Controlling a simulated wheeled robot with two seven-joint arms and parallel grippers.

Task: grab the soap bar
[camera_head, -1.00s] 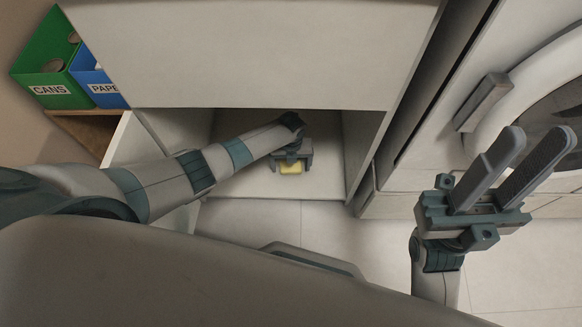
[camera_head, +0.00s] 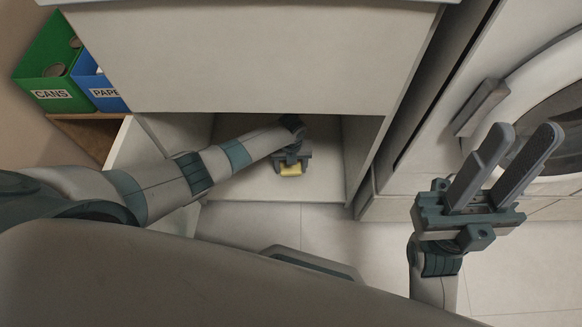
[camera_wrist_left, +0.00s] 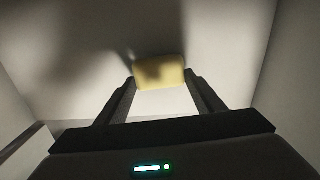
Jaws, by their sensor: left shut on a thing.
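The yellow soap bar (camera_head: 290,170) is inside the open cabinet, low near its front edge. My left gripper (camera_head: 291,166) reaches into the cabinet and is shut on the soap bar. In the left wrist view the soap bar (camera_wrist_left: 160,73) sits between the fingertips of the left gripper (camera_wrist_left: 161,88), with a dark shadow on it. My right gripper (camera_head: 510,160) is open and empty, raised at the right in front of the washing machine.
The cabinet's floor (camera_head: 240,188) and side walls surround my left arm, with a white panel (camera_head: 250,60) above. A green cans bin (camera_head: 50,75) and a blue paper bin (camera_head: 97,85) stand at upper left. The washing machine (camera_head: 550,110) is at right.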

